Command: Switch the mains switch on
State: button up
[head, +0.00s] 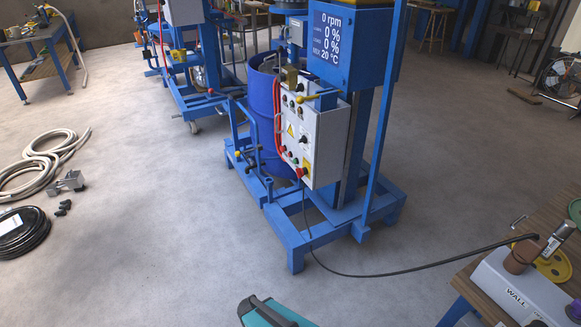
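The disperser mixer has a grey control box (319,143) on its blue frame (298,242), in the middle of the head view. A red part (302,171) sits low on that face. The controls are too small to tell which is the mains switch or how it is set. The blue display (349,45) above reads 0 rpm, 0 %, 0 % and 20 °C. A black cable (400,274) runs from the mixer to the bench at right. My gripper is not in view.
A blue drum (262,110) stands behind the control box. A white box marked WALL (507,288) and a grey plug-like piece (558,239) are on the bench. Hoses (43,160) lie at left. A teal object (266,313) cuts the bottom edge. Floor before the mixer is clear.

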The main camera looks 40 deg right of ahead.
aim_at(299, 172)
jog(key=i, duration=1.05)
jog(key=u, duration=4.45)
jog(key=i, duration=0.1)
jog(key=z, duration=3.15)
jog(key=i, duration=0.6)
jog(key=u, duration=0.05)
jog(key=k, duration=0.35)
jog(key=u, duration=0.1)
